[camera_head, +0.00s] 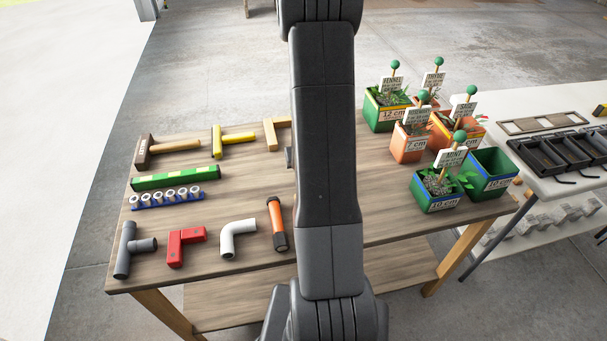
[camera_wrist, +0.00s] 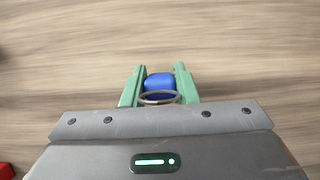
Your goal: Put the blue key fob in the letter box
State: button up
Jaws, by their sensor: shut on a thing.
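The blue key fob (camera_wrist: 159,83) shows in the wrist view, with a metal ring (camera_wrist: 159,98) on its near side. My gripper (camera_wrist: 159,82) has its two green fingers on either side of the fob and is shut on it. The wooden tabletop fills the view behind it; I cannot tell how high the fob is above it. In the head view my arm covers the middle of the table and hides the gripper and the fob. I see no letter box in either view.
The wooden table (camera_head: 385,235) holds a hammer (camera_head: 165,147), a green level (camera_head: 175,178), pipe pieces, a red corner piece (camera_head: 186,245) and an orange flashlight (camera_head: 277,225) on the left. Several labelled plant pots stand at right. A white table (camera_head: 555,185) with black trays stands further right.

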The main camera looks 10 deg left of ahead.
jog(key=shift+f, duration=0.55)
jog(key=shift+f+b, duration=0.25)
jog(key=shift+b, duration=0.15)
jog(key=o, duration=0.9)
jog(key=shift+r, duration=0.1)
jog(key=shift+o, duration=0.2)
